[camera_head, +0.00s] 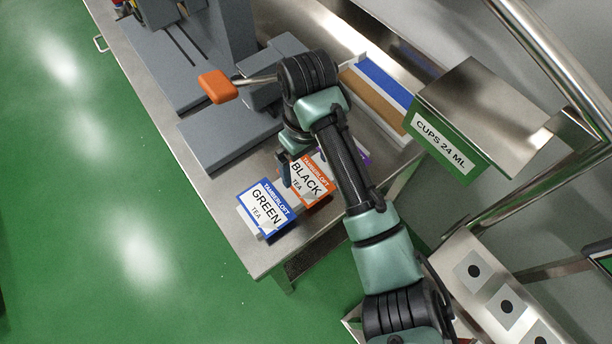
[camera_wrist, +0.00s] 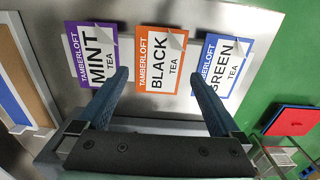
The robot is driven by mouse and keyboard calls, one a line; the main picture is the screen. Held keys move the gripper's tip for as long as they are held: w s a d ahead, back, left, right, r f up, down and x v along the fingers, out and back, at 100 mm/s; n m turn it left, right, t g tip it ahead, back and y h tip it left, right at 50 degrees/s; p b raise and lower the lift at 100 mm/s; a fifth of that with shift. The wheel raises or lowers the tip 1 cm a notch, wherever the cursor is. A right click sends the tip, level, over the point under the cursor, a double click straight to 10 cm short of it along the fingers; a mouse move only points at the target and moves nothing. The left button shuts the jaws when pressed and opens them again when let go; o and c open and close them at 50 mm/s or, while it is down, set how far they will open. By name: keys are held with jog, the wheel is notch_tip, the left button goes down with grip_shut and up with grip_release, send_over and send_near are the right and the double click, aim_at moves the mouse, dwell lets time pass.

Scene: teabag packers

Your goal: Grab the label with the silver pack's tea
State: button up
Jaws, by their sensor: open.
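Three tea labels lie in a row on the steel table. The green tea label (camera_head: 264,208) has a blue border and also shows in the wrist view (camera_wrist: 222,65). The black tea label (camera_head: 312,186) has an orange border; in the wrist view it (camera_wrist: 158,60) lies between my fingers. The mint tea label (camera_wrist: 92,52) has a purple border; in the head view my arm hides most of it. My gripper (camera_head: 290,172) is open and empty over the labels and also shows in the wrist view (camera_wrist: 160,78). I cannot identify a silver pack in either view.
A grey machine (camera_head: 225,135) with an orange-tipped lever (camera_head: 217,87) stands behind the labels. A tray with blue and brown strips (camera_head: 378,96) lies to the right, near a green holder marked "CUPS 24 ML" (camera_head: 440,146). The steel table (camera_head: 211,191) ends close to the green label.

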aim_at(306, 179)
jog(key=f, duration=0.4)
jog(key=shift+w, duration=0.2)
jog(key=c, duration=0.9)
jog(key=shift+r, duration=0.15)
jog(key=shift+c, duration=0.2)
